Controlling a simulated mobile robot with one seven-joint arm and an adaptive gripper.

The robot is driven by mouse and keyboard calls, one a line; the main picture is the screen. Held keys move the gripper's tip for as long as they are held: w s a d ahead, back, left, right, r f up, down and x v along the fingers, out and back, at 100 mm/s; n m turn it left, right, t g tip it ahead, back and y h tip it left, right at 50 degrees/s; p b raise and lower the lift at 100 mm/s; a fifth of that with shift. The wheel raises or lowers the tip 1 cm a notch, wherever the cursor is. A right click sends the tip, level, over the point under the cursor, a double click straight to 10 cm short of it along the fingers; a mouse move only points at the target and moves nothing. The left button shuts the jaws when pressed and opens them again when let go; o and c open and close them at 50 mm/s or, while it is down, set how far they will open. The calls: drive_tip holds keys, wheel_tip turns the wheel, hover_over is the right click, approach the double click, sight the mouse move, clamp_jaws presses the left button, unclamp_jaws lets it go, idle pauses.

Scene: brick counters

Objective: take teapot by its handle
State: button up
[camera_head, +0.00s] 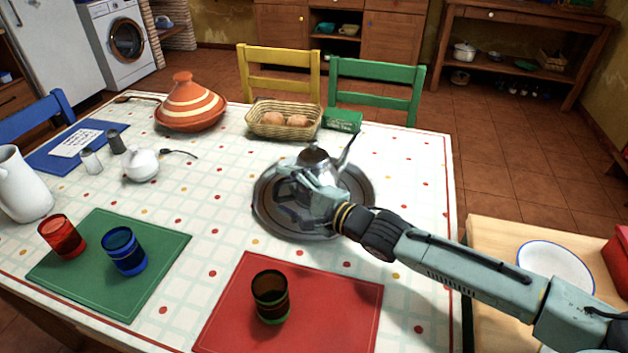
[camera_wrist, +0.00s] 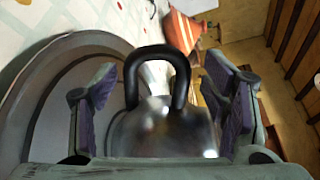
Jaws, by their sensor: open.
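The silver teapot (camera_head: 316,160) stands on a round metal tray (camera_head: 268,213) on the dining table, its spout pointing up to the right. My gripper (camera_head: 290,185) is at the teapot's near left side and hides part of it. In the wrist view the teapot's black handle (camera_wrist: 157,53) rises as a loop above its shiny body (camera_wrist: 162,132). My gripper's two fingers (camera_wrist: 163,100) are spread, one on each side of the handle, with visible gaps.
A dark glass (camera_head: 271,296) stands on the red placemat (camera_head: 337,310) in front. The tablecloth right of the tray is mostly clear.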

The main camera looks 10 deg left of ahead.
drive_tip(key=shift+c, duration=0.3)
clamp_jaws()
drive_tip(key=shift+r, duration=0.15)
idle(0.6)
